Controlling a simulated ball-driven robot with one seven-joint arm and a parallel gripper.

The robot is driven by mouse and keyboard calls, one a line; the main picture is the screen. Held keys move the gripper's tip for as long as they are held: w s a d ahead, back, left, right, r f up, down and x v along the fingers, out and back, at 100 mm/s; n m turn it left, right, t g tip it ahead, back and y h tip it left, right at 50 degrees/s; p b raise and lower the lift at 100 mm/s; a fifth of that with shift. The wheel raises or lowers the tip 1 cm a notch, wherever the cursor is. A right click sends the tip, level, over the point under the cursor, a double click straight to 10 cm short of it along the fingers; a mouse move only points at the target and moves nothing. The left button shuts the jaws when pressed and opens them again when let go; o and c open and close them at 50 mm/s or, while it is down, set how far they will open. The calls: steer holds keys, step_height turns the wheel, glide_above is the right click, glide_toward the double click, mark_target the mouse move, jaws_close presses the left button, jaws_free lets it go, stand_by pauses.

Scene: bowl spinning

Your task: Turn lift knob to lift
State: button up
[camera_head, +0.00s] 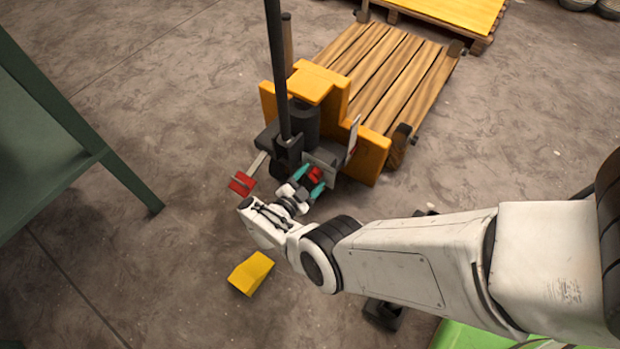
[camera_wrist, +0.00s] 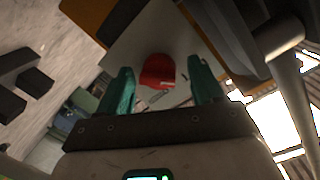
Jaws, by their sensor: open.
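The red lift knob (camera_head: 315,174) sits on a grey plate at the front of the orange pallet jack (camera_head: 374,158). In the wrist view the red knob (camera_wrist: 157,72) shows against a light plate, between and slightly beyond my teal fingers. My gripper (camera_head: 311,181) is open at the knob, one finger on each side; the wrist view shows the open gripper (camera_wrist: 158,68) too. I see no clear contact between fingers and knob. Part of the plate is hidden behind my gripper and wrist.
A red pedal (camera_head: 241,184) sticks out left of the jack, and its black upright handle (camera_head: 278,70) rises beside my gripper. A wooden pallet (camera_head: 385,65) lies behind. A yellow block (camera_head: 250,272) lies on the floor. A green table (camera_head: 45,130) stands left.

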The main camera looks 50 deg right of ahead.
steer(key=a+r, duration=0.1)
steer(key=a, duration=0.9)
steer(key=shift+s+a+p, duration=0.2)
steer(key=shift+a+p, duration=0.2)
steer(key=shift+r, duration=0.1)
